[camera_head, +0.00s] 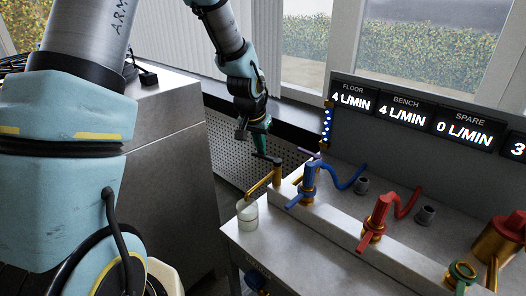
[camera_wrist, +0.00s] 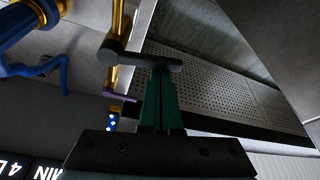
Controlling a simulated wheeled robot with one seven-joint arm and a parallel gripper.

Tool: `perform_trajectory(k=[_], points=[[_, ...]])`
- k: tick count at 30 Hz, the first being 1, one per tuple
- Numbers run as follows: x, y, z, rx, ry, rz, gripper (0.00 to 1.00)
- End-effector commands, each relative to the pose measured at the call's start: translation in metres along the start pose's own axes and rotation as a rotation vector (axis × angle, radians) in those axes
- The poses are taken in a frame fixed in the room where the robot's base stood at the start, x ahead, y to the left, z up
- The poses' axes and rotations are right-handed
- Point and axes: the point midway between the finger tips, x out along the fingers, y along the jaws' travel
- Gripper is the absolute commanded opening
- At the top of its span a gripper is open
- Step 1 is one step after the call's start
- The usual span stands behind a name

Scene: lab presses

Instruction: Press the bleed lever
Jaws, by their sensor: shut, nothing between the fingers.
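A dark lever (camera_head: 266,158) with a rounded end tops a brass post at the left end of the valve block. I take it to be the bleed lever; no label on it is readable. In the wrist view this lever (camera_wrist: 145,59) lies across the tips of my green fingers. My gripper (camera_head: 264,149) is shut and empty, pointing down right at the lever. Its closed fingers also show in the wrist view (camera_wrist: 161,73). I cannot tell whether the fingertips touch the lever.
A brass spout (camera_head: 259,186) angles over a whitish cup (camera_head: 247,215) on the bench corner. A blue valve (camera_head: 309,182) and a red valve (camera_head: 376,218) stand to the right. Flow displays (camera_head: 406,111) read 4, 4 and 0 L/MIN. A grey cabinet (camera_head: 172,135) stands left.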

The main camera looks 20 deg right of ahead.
Motion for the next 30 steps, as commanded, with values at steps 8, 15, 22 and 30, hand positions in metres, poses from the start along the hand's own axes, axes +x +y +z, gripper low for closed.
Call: perform_trajectory(k=[8, 15, 22, 30], points=[[-0.002, 0.001, 0.016, -0.238, 0.001, -0.086, 0.0], [-0.01, 0.003, 0.029, -0.454, -0.001, -0.162, 0.0], [-0.017, 0.007, 0.04, -0.66, -0.004, -0.237, 0.0], [-0.023, 0.014, 0.051, -0.899, -0.002, -0.321, 0.0]])
